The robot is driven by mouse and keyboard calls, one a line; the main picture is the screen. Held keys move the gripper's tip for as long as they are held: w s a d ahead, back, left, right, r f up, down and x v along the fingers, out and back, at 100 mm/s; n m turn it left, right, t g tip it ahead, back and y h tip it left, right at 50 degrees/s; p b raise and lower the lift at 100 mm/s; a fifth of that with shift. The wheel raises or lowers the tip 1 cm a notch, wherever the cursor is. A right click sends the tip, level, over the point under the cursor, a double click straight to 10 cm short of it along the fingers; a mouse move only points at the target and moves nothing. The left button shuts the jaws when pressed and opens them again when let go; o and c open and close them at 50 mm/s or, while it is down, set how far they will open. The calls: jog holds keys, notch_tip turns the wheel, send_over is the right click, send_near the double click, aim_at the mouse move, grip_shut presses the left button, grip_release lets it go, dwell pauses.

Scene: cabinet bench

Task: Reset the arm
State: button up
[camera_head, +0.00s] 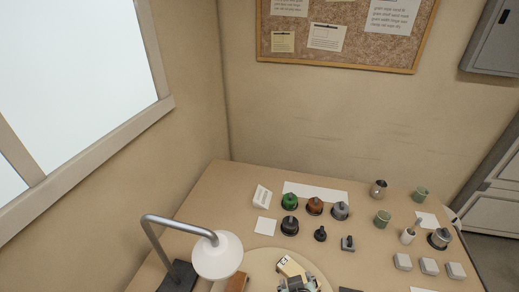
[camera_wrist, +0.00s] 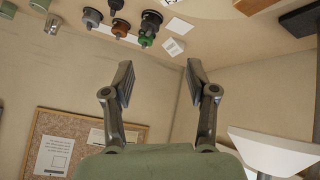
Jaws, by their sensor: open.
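My gripper (camera_wrist: 160,82) shows in the wrist view with its two dark fingers well apart and nothing between them. Beyond the fingers is bare wall. The wrist view is upside down, with the bench along its top edge. The rest of my arm is not clearly visible in the head view.
The bench (camera_head: 215,192) holds several knobbed pieces, including a green one (camera_head: 289,201) and a brown one (camera_head: 314,206). A lamp (camera_head: 217,256) stands front left. A corkboard (camera_head: 345,58) hangs behind.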

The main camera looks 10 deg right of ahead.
jog(key=s+a+r+t+y, duration=0.1)
jog(key=s+a+r+t, duration=0.1)
jog(key=a+r, duration=0.4)
jog(key=s+a+r+t+y, duration=0.1)
jog(key=s+a+r+t, duration=0.2)
jog(key=a+r, duration=0.35)
notch_tip(320, 180, up, 26)
jog(key=a+m+p, duration=0.1)
jog(key=a+p, duration=0.1)
jog(key=p, duration=2.6)
notch_tip(320, 180, down, 37)
jog(key=b, duration=3.8)
jog(key=shift+w+d+f, duration=0.15)
jog(key=shift+f, duration=0.05)
